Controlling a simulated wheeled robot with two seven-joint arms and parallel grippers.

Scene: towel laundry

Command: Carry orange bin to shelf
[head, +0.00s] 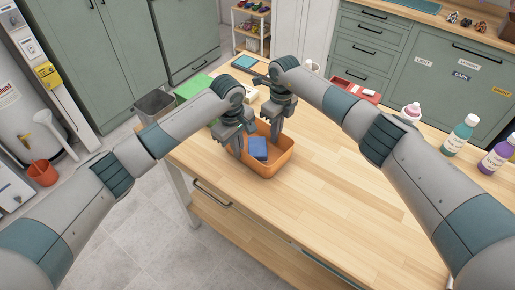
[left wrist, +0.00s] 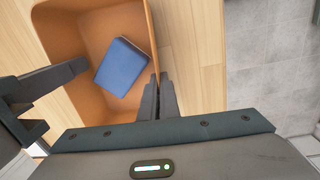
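The orange bin (head: 270,172) stands upright on the wooden table near its left edge. A blue folded item (head: 258,148) lies in it and also shows in the left wrist view (left wrist: 122,66). My left gripper (head: 238,145) is at the bin's left wall. In the left wrist view its two fingers (left wrist: 158,98) are close together with the bin's rim between them. My right gripper (head: 272,128) is at the far wall, with its fingers apart. One finger reaches over the bin's inside in the left wrist view (left wrist: 62,76). The bin's far corner is partly hidden by my grippers.
Bottles (head: 465,130) stand at the table's right, and a red box (head: 355,88) at its back. A green item (head: 193,87) lies at the far left corner. A grey bin (head: 154,105) stands on the floor beside the table. The front tabletop (head: 340,200) is clear.

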